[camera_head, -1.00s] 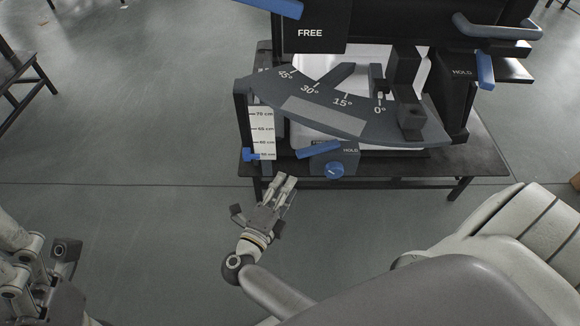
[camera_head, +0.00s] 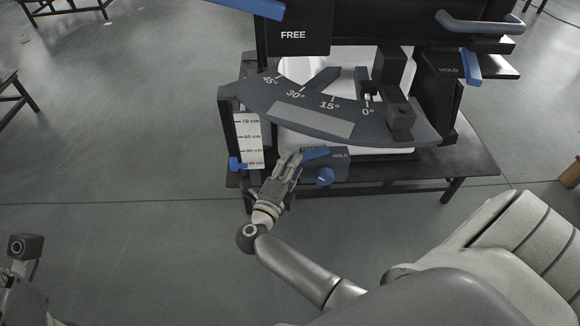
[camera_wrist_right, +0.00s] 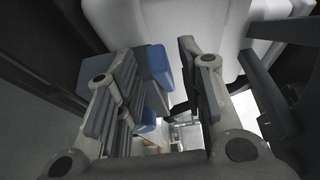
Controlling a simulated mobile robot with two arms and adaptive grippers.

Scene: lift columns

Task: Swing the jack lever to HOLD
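A short blue lever (camera_head: 316,153) lies across the top of a small dark box (camera_head: 338,168) at the front of the machine. The word HOLD shows at the box's upper right; the lettering further left is mostly covered. My right gripper (camera_head: 288,163) is at the lever's left end, just in front of the box. In the right wrist view the fingers (camera_wrist_right: 160,90) are spread, with a blue part (camera_wrist_right: 158,65), apparently the lever, between them near the left finger. Contact cannot be told. Part of my left arm (camera_head: 25,245) shows at lower left; its fingers are not clear.
A blue knob (camera_head: 325,177) is on the box's front. Above hangs a dark angle scale (camera_head: 310,118). A height scale (camera_head: 249,140) with a blue pointer stands at left. Other blue levers are by a FREE panel (camera_head: 293,35) and another HOLD label (camera_head: 448,70).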

